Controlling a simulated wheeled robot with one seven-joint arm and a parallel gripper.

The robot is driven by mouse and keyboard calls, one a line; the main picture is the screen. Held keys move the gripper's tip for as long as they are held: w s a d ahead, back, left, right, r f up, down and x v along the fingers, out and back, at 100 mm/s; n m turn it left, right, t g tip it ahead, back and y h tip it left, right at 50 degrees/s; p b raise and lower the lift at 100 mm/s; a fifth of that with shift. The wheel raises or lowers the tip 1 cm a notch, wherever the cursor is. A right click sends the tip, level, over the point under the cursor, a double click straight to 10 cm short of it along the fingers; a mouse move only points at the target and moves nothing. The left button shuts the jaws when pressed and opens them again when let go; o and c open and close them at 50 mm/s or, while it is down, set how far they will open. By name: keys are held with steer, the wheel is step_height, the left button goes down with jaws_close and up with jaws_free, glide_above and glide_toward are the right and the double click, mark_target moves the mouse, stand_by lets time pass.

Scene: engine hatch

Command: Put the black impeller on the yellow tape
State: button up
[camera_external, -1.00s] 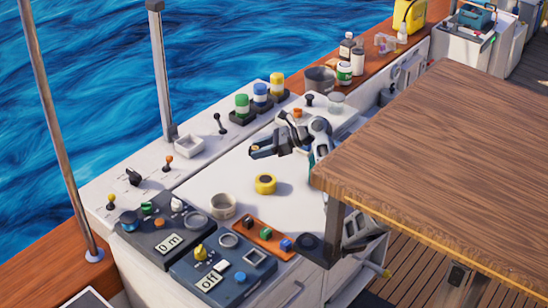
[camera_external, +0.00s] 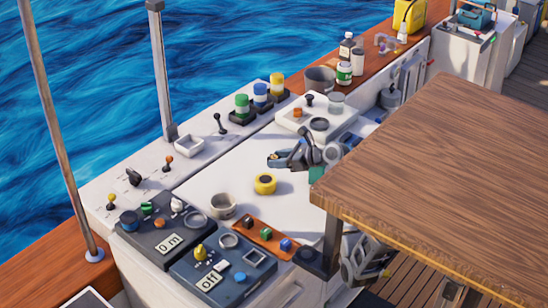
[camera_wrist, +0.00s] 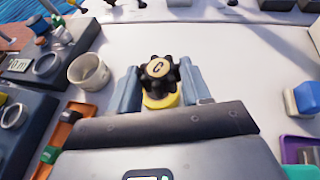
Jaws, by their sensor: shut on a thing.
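The black impeller (camera_wrist: 158,68), a lobed knob with a "C" on its pale cap, is held between the fingers of my gripper (camera_wrist: 158,78) in the wrist view. The yellow tape (camera_wrist: 160,101) shows just behind and below it in that view, partly hidden by the impeller and gripper. In the external view the yellow tape (camera_external: 265,184) lies flat on the white worktop, a roll with a dark centre. My gripper (camera_external: 275,161) is above the worktop there, a little beyond the tape toward the back. The impeller is hard to make out in the external view.
A beige cup (camera_external: 223,205) stands left of the tape, near dark control panels (camera_external: 160,236). An orange tray (camera_external: 268,240) with small blocks lies in front. A white tray (camera_external: 290,118) sits behind my arm. The wooden table (camera_external: 440,170) bounds the right. Worktop around the tape is clear.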

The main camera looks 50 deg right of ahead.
mark_target(270, 181)
steer(key=shift+w+a+f, duration=0.85)
steer(key=shift+w+a, duration=0.1)
steer(key=shift+a, duration=0.1)
steer(key=shift+f+b, duration=0.3)
steer(key=shift+f, duration=1.7)
steer(key=shift+f, duration=0.1)
steer(key=o, duration=1)
steer(key=shift+o, duration=0.2)
steer(key=shift+s+d+r, duration=0.1)
steer(key=shift+s+r, duration=0.15)
steer(key=shift+s, duration=0.05)
steer(key=v, duration=1.1)
steer(key=shift+p, duration=0.4)
steer(key=shift+s, duration=0.1)
